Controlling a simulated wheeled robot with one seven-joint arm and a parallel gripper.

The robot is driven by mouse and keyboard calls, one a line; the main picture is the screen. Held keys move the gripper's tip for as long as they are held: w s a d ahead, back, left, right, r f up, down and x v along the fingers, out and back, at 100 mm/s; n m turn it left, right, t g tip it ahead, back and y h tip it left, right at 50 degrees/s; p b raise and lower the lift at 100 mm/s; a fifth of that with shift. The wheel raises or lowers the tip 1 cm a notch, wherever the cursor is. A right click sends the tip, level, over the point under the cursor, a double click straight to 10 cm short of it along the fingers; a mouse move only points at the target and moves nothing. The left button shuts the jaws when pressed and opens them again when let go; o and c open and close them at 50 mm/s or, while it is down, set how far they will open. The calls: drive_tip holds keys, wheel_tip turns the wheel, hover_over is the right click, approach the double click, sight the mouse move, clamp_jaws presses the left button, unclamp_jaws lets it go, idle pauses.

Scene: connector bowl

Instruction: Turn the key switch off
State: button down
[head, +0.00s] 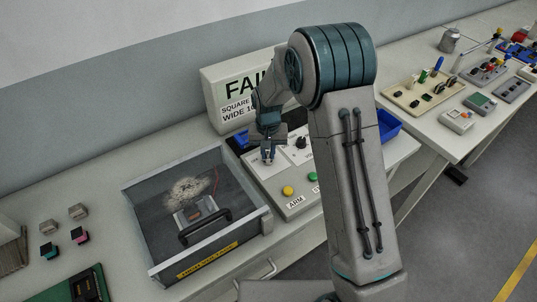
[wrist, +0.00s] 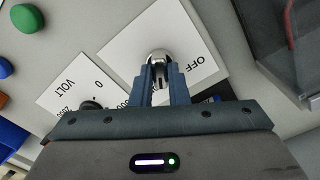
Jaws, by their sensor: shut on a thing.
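The key switch (wrist: 159,58) is a round silver barrel on a white label plate marked OFF (wrist: 196,64) in the wrist view. My gripper (wrist: 160,84) is shut on the key at the switch, its blue-grey fingers on either side. The fingers hide most of the key, so I cannot tell which way it points. In the head view my gripper (head: 268,153) reaches down to the white plate on the grey control panel (head: 277,209).
A clear-lidded box (head: 262,222) with a black handle and a yellow label stands left of the panel. The panel carries a yellow button (head: 288,190), a green button (head: 313,177) and a black knob (head: 301,143). A sign (head: 221,87) stands behind, and a blue bin (head: 389,124) lies to the right.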

sight(268, 154)
drive_tip(key=n+b, duration=0.2)
drive_tip(key=n, duration=0.1)
drive_tip(key=shift+f+n, duration=0.15)
drive_tip(key=shift+n, duration=0.25)
drive_tip(key=n+b, duration=0.1)
drive_tip(key=n, duration=0.2)
drive_tip(key=shift+n, duration=0.3)
drive_tip(key=n+b, duration=0.1)
drive_tip(key=n, duration=0.2)
drive_tip(key=shift+n, duration=0.3)
drive_tip(key=shift+r+n, duration=0.2)
drive_tip(key=shift+n, duration=2)
drive_tip(key=c, duration=1.4)
unclamp_jaws()
wheel_tip(268, 154, up, 14)
drive_tip(key=b, duration=0.1)
